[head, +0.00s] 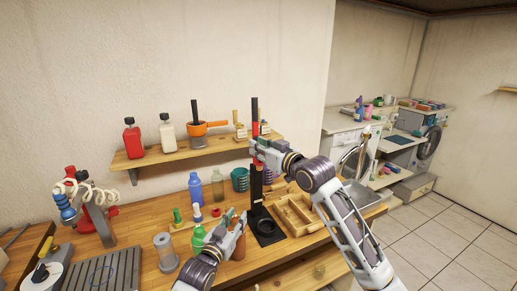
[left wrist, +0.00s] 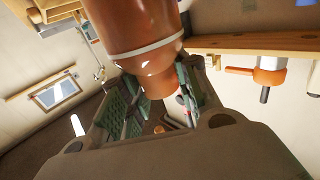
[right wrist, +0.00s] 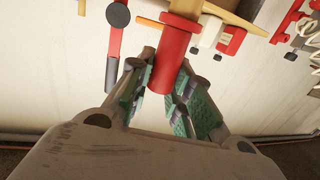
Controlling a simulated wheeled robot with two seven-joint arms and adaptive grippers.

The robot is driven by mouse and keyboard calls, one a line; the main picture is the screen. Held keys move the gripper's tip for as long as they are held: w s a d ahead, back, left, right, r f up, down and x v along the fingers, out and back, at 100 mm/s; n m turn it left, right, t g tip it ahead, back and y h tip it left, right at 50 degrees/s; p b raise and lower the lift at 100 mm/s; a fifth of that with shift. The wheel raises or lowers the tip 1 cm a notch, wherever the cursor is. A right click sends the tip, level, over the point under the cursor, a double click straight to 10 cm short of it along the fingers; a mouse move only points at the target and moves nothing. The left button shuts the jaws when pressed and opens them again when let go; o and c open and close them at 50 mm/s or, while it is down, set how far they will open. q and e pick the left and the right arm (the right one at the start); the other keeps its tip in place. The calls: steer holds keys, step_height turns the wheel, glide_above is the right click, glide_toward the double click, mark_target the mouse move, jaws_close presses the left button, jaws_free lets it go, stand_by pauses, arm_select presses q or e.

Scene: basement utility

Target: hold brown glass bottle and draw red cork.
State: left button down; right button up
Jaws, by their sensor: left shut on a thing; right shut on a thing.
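The brown glass bottle (head: 239,248) is by the front of the workbench, partly hidden by my left gripper (head: 232,222). In the left wrist view the bottle (left wrist: 140,35) has a pale band, and my left gripper is shut on its narrower part. My right gripper (head: 256,147) is higher, in front of the shelf and beside the black upright stand (head: 257,182).
A blue bottle (head: 195,187), a green bottle (head: 198,238) and a clear jar (head: 165,250) stand left of the brown bottle. A wooden tray (head: 298,215) lies to the right. The wall shelf (head: 170,154) holds red and white bottles and an orange-handled pan. A sink is further right.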

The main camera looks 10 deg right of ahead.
arm_select(q)
steer(key=c, duration=1)
jaws_free()
steer(key=shift+s+a, duration=0.1)
steer(key=shift+v, duration=5.85)
steer(key=shift+f, duration=0.1)
